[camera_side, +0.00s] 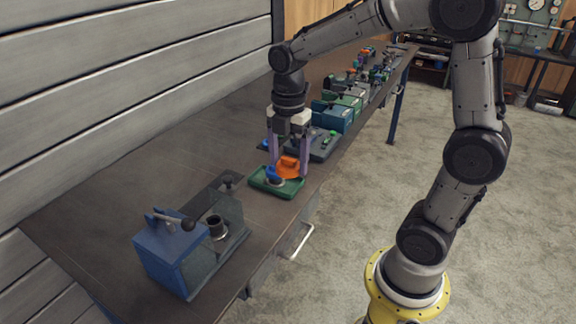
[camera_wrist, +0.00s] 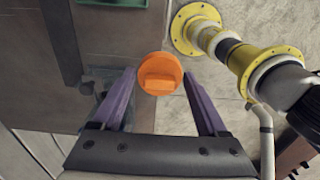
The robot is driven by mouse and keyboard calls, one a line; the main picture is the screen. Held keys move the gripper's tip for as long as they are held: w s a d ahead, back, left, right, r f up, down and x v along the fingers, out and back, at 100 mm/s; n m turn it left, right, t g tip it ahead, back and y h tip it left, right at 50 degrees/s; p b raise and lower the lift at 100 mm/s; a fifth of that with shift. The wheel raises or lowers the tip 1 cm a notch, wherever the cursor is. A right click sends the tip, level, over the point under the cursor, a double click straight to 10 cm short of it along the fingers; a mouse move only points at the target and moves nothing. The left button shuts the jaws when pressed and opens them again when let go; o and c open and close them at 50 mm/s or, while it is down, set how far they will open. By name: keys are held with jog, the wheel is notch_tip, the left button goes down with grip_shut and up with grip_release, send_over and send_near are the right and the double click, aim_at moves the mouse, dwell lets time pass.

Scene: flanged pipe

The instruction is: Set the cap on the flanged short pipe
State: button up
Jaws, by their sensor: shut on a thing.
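The orange cap (camera_side: 288,167), a round disc with a raised block on top, is between the purple fingers of my gripper (camera_side: 289,172). In the wrist view the cap (camera_wrist: 160,66) spans the gap between the fingertips (camera_wrist: 160,75), so my gripper is shut on it by its rim. It is over or in the green tray (camera_side: 279,190); the exact height cannot be told. A dark short pipe with a flange (camera_side: 217,229) stands upright in the fixture at the front left, its top uncovered. The pipe cannot be made out in the wrist view.
The blue block (camera_side: 168,250) with a lever handle stands beside the pipe. A small blue item (camera_side: 271,174) sits in the tray next to the cap. Several boxes (camera_side: 335,115) line the bench behind. The bench between tray and fixture is clear.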

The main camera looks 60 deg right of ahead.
aim_at(284, 158)
jog(key=shift+r, duration=0.5)
jog(key=shift+r, duration=0.25)
jog(key=r, duration=0.4)
jog(key=shift+w+a+r, duration=0.25)
jog(key=shift+w+r, duration=0.05)
jog(key=shift+w, duration=0.1)
jog(key=w+a+n, duration=0.5)
jog(key=w+a, duration=0.6)
jog(key=shift+w+a+n, duration=0.35)
jog(key=shift+a+n, duration=0.05)
jog(key=f, duration=1.2)
jog(key=shift+w+a+f, duration=0.15)
jog(key=shift+a+f, duration=0.1)
jog(key=shift+f, duration=0.25)
